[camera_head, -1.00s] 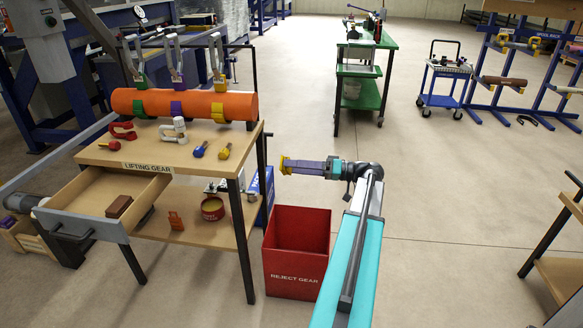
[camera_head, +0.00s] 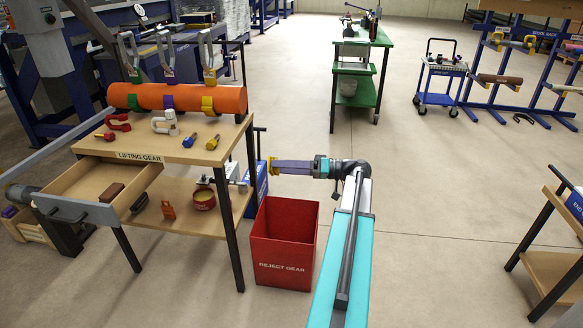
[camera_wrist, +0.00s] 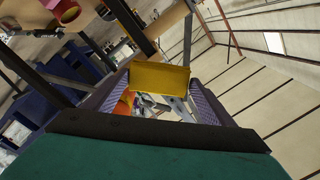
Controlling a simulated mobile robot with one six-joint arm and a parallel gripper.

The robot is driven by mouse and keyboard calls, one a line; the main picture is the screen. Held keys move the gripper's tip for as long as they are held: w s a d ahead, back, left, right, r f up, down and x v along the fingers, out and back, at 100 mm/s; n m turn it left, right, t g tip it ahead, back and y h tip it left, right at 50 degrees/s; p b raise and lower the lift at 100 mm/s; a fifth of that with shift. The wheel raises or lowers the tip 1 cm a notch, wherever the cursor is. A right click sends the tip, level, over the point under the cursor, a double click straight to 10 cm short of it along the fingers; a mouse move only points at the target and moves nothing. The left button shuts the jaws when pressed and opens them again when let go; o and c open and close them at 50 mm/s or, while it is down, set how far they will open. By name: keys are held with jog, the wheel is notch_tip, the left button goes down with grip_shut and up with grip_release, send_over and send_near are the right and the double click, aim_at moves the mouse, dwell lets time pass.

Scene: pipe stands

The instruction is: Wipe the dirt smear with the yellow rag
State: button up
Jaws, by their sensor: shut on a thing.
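My gripper (camera_head: 271,167) points left toward the lifting gear table, level with its right side and beyond the red bin. In the wrist view its two purple fingers (camera_wrist: 207,103) are shut on the yellow rag (camera_wrist: 160,78), which spans the gap between them. In the head view only a small yellow bit of the rag (camera_head: 262,169) shows at the fingertips. I cannot make out the dirt smear in either view.
The lifting gear table (camera_head: 135,155) has an open drawer (camera_head: 100,196), an orange pipe (camera_head: 180,97), shackles and eyebolts. A red reject bin (camera_head: 283,262) stands below my arm. A green bench (camera_head: 362,42) stands behind. Open floor lies to the right.

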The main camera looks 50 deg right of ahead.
jog(key=w+a+n+g+y, duration=0.1)
jog(key=w+a, duration=0.3)
jog(key=a, duration=1.1)
jog(key=w+a+n+g+y, duration=0.1)
jog(key=w+a, duration=0.4)
jog(key=a, duration=1)
jog(key=w+a+n+g+y, duration=0.1)
jog(key=w+a, duration=0.4)
jog(key=a, duration=1.1)
jog(key=shift+w+r+n+g+y, duration=0.2)
jog(key=shift+r+n+g+y, duration=0.1)
jog(key=shift+r+g+y, duration=0.15)
